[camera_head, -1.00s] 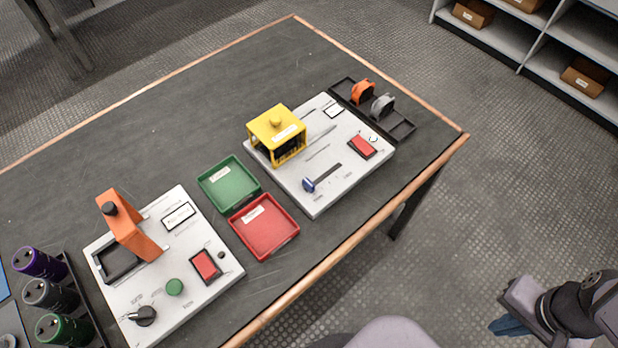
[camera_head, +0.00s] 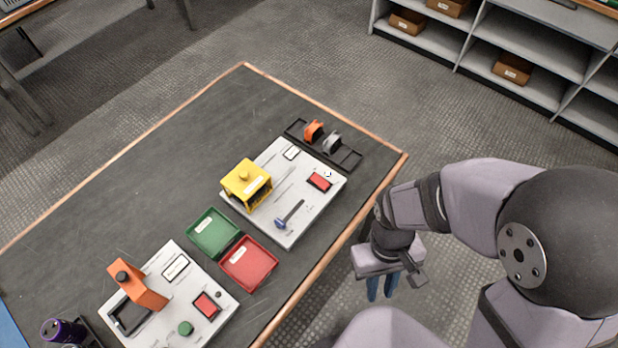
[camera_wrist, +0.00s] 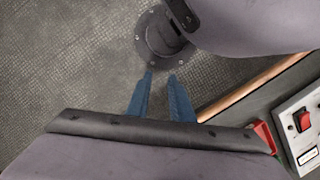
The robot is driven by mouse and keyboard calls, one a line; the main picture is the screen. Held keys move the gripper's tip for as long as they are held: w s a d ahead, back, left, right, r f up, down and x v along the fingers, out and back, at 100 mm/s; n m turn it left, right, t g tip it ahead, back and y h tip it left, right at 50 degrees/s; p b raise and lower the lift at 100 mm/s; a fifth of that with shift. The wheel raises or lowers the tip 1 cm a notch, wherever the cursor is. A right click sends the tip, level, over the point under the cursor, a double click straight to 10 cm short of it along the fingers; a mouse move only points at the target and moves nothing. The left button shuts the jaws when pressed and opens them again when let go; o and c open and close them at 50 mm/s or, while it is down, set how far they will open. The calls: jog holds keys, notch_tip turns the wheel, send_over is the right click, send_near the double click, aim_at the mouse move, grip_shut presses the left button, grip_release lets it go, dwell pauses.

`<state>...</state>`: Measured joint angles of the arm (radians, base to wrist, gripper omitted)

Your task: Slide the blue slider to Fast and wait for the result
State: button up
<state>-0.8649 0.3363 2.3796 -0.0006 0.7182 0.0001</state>
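The blue slider (camera_head: 282,222) sits at the lower-left end of its dark slot (camera_head: 294,208) on the far white panel (camera_head: 262,223). The printed labels beside the slot are too small to read. My gripper (camera_head: 380,288) hangs past the table's right edge, over the floor, to the right of and below the panel in the head view. Its two blue fingers (camera_wrist: 162,82) show a gap between their tips in the wrist view, with nothing between them. The slider is not visible in the wrist view.
The far panel also carries a yellow housing (camera_head: 246,184) and a red switch (camera_head: 319,182). Green (camera_head: 213,254) and red (camera_head: 275,266) trays lie beside it. A rack with orange and grey parts (camera_head: 350,158) is behind. The near panel (camera_head: 222,322) has an orange press (camera_head: 150,292).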

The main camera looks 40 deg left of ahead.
jog(key=s+a+r+n+t+p, duration=0.1)
jog(key=s+a+n+p, duration=0.15)
jog(key=a, duration=0.35)
jog(key=s+a+r+n+p, duration=0.1)
jog(key=a+n+p, duration=0.15)
jog(key=a, duration=0.25)
notch_tip(320, 180, up, 3)
jog(key=n+t+y, duration=0.1)
jog(key=n+y, duration=0.2)
send_over(280, 222)
jog(key=shift+f, duration=0.2)
jog(key=shift+f+b, duration=2.95)
jog(key=shift+f, duration=1.35)
grip_shut()
